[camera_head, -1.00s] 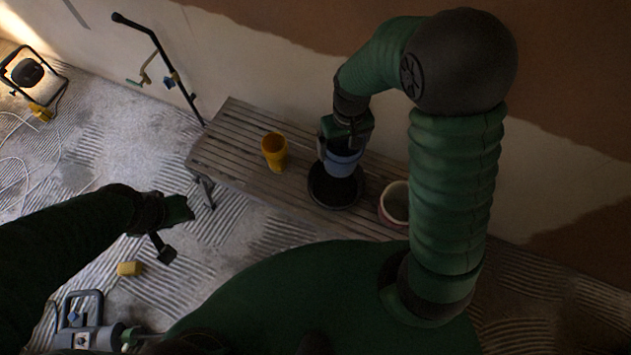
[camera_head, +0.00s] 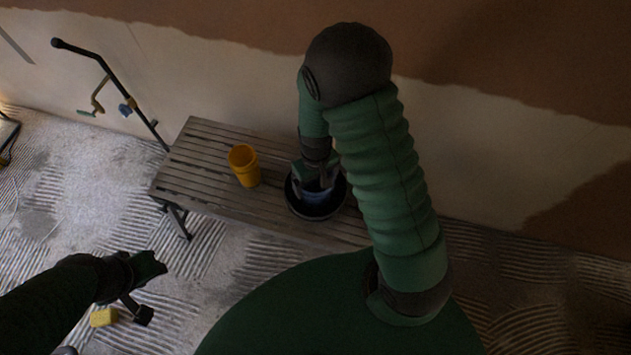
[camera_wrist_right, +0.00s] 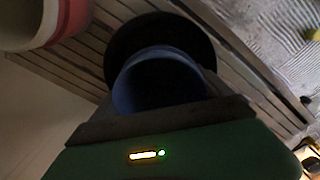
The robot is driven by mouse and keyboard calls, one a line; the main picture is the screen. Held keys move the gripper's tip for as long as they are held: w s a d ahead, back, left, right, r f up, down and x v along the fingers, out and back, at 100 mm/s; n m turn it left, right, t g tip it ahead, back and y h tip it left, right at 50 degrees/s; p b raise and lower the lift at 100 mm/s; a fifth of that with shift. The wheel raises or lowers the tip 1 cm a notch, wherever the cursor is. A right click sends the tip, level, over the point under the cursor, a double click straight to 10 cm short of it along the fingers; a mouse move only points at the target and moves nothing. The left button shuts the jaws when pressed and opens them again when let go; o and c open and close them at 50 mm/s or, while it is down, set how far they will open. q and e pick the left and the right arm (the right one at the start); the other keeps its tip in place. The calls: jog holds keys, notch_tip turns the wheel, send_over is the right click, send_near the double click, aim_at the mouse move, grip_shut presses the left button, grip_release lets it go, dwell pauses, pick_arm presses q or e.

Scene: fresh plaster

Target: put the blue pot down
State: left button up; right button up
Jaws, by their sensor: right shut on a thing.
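The blue pot (camera_head: 317,197) is upright at the black round dish (camera_head: 293,204) on the slatted bench (camera_head: 200,170). My right gripper (camera_head: 316,184) is shut on the pot from above. In the right wrist view the pot (camera_wrist_right: 160,82) shows its open, dark inside in front of the gripper (camera_wrist_right: 165,112), with the black dish (camera_wrist_right: 140,32) beyond it. Whether the pot's base touches the dish is hidden. My left gripper (camera_head: 147,290) is empty over the floor at lower left, its two fingers apart.
A yellow pot (camera_head: 244,167) stands on the bench left of the dish. A yellow block (camera_head: 103,317) lies on the floor. A black pipe with taps (camera_head: 105,75) rises by the wall. The bench's left end is clear.

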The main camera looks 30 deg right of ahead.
jog(key=shift+f, duration=0.3)
jog(key=o, duration=1.2)
jog(key=shift+r, duration=0.15)
